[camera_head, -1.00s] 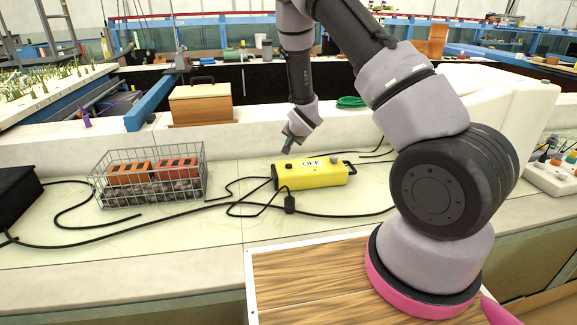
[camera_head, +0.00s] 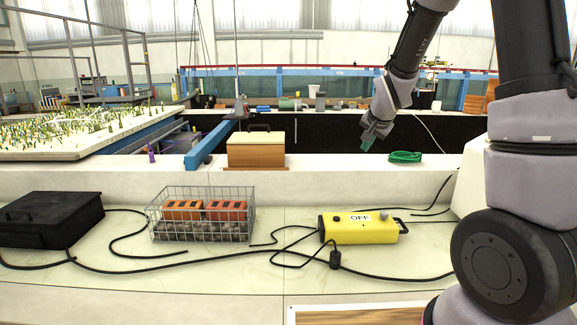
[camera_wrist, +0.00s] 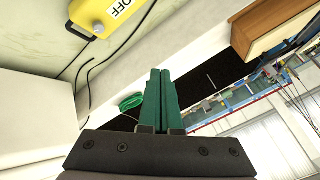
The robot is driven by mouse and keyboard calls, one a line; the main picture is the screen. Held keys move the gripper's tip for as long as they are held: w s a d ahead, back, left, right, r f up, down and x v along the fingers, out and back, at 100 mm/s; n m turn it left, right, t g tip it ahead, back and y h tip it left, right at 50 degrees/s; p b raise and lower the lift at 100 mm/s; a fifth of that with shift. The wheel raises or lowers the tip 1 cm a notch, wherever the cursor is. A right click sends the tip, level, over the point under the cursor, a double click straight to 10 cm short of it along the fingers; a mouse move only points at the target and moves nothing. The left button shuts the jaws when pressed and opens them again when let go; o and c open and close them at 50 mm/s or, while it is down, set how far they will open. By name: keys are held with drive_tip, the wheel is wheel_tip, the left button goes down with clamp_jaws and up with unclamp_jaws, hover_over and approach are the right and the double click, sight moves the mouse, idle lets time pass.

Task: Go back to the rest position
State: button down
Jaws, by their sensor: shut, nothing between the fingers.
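My gripper (camera_head: 369,141) is raised well above the bench in the head view, near the back ledge and to the left of the green coil. It points down and to the left and touches nothing. In the wrist view its two green fingers (camera_wrist: 160,100) lie side by side, shut and empty. The yellow box (camera_head: 358,229) labelled OFF stands on the bench below it, apart from the gripper. It also shows at the top left of the wrist view (camera_wrist: 97,14).
A wire basket (camera_head: 201,224) with orange blocks and stones stands left of the yellow box. A black case (camera_head: 48,220) is at far left. Black cables cross the bench. A wooden box (camera_head: 256,150) and a green coil (camera_head: 405,157) are on the back ledge. Air around my gripper looks clear.

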drive_tip(key=s+d+r+n, duration=0.1)
drive_tip(key=s+d+r, duration=0.1)
drive_tip(key=s+r, duration=1.05)
drive_tip(key=s+a+r+n+y, duration=0.1)
drive_tip(key=s+r, duration=0.1)
drive_tip(key=s, duration=0.6)
drive_tip(key=s+r+n+g, duration=0.1)
drive_tip(key=s+n, duration=0.1)
drive_tip(key=s, duration=0.7)
drive_tip(key=shift+s+a+r+y, duration=0.25)
drive_tip(key=shift+a+r+y, duration=0.1)
drive_tip(key=shift+a+y, duration=0.05)
